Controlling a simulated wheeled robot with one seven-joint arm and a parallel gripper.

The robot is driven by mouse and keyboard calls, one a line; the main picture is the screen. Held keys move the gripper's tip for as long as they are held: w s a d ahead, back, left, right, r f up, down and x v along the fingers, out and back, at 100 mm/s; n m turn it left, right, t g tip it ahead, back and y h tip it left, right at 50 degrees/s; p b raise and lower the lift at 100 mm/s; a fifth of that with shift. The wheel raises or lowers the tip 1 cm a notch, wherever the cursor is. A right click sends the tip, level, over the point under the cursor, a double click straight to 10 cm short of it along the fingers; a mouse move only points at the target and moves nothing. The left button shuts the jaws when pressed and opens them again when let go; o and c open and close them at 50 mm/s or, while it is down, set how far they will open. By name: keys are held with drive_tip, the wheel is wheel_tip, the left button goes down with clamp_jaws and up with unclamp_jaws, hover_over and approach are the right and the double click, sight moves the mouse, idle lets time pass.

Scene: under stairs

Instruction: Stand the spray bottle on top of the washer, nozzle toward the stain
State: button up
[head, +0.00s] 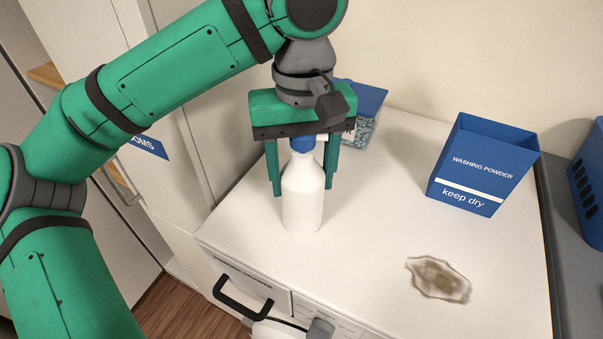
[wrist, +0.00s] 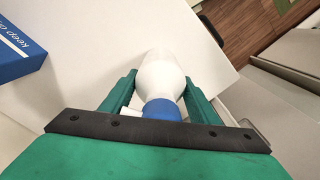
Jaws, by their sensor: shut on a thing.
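The white spray bottle (head: 302,208) with a blue collar is upright over the left front part of the washer top (head: 370,240). My gripper (head: 304,188) comes from above and is shut on it, one finger on each side. I cannot tell whether its base touches the washer. In the wrist view the bottle (wrist: 162,75) lies between the fingers, and a small white nozzle (wrist: 131,112) sticks out left, on the washing-powder box's side. The brown stain (head: 438,278) is on the washer top, right of the bottle and nearer the front. The bottle's head is mostly hidden by my gripper.
A blue washing powder box (head: 484,164) stands at the back right of the washer. A blue-lidded clear container (head: 362,112) stands behind my gripper. A blue basket (head: 590,180) is at the far right. The washer top between bottle and stain is clear.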

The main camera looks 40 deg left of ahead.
drive_tip(key=m, duration=0.4)
drive_tip(key=o, duration=1.6)
drive_tip(key=shift+w, duration=0.1)
drive_tip(key=shift+d, duration=0.1)
drive_tip(key=shift+w+r, duration=0.1)
drive_tip(key=shift+r, duration=0.15)
wheel_tip(320, 180, up, 9)
drive_tip(key=shift+f, duration=0.1)
drive_tip(key=shift+r, duration=0.75)
